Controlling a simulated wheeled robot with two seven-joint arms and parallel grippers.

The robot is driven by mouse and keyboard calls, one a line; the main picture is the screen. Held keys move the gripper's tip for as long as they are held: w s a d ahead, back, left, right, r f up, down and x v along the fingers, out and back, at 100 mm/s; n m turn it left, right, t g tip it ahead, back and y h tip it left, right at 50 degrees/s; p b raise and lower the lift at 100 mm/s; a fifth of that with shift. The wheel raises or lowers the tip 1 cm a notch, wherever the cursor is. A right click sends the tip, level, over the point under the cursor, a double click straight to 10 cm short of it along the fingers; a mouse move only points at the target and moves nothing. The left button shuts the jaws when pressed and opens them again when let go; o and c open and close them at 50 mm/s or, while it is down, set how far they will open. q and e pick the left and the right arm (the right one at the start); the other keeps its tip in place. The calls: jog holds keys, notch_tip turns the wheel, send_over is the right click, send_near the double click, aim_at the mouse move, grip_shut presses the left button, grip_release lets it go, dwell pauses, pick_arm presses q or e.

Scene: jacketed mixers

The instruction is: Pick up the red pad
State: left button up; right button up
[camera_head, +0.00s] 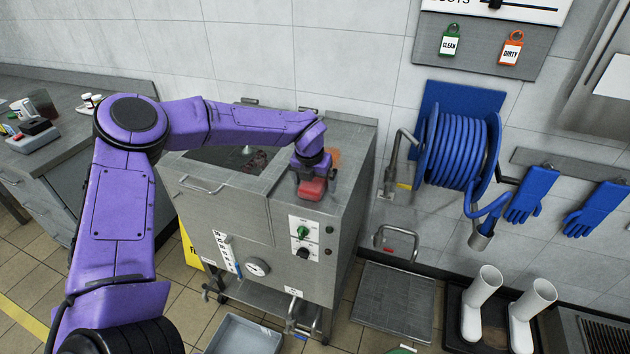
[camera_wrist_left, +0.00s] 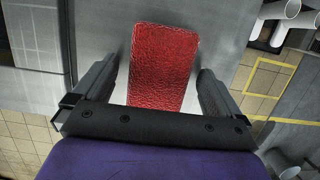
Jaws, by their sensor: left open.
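The red pad (camera_head: 312,188) lies on the steel top of the mixer (camera_head: 350,160), near its front edge. In the left wrist view the pad (camera_wrist_left: 162,62) is a red, crinkled rectangle. My left gripper (camera_head: 311,176) is right over the pad in the head view. In the left wrist view its two dark fingers (camera_wrist_left: 155,85) are apart, one on each side of the pad. Small gaps seem to show between fingers and pad; contact is not clear. My gripper partly hides the pad in the head view. My right gripper is not in view.
The mixer has an opening (camera_head: 225,155) left of the pad, and knobs and a gauge (camera_head: 257,267) on its front. A blue hose reel (camera_head: 455,145) hangs on the wall to the right. A grey bin (camera_head: 243,335) stands on the floor below.

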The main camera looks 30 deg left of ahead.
aim_at(314, 182)
pick_arm(q)
jog(key=shift+f, duration=0.1)
jog(key=c, duration=1)
jog(key=shift+c, duration=0.2)
jog(key=shift+r, duration=0.6)
notch_tip(314, 182, up, 17)
jog(key=b, duration=0.2)
jog(key=shift+b, duration=0.35)
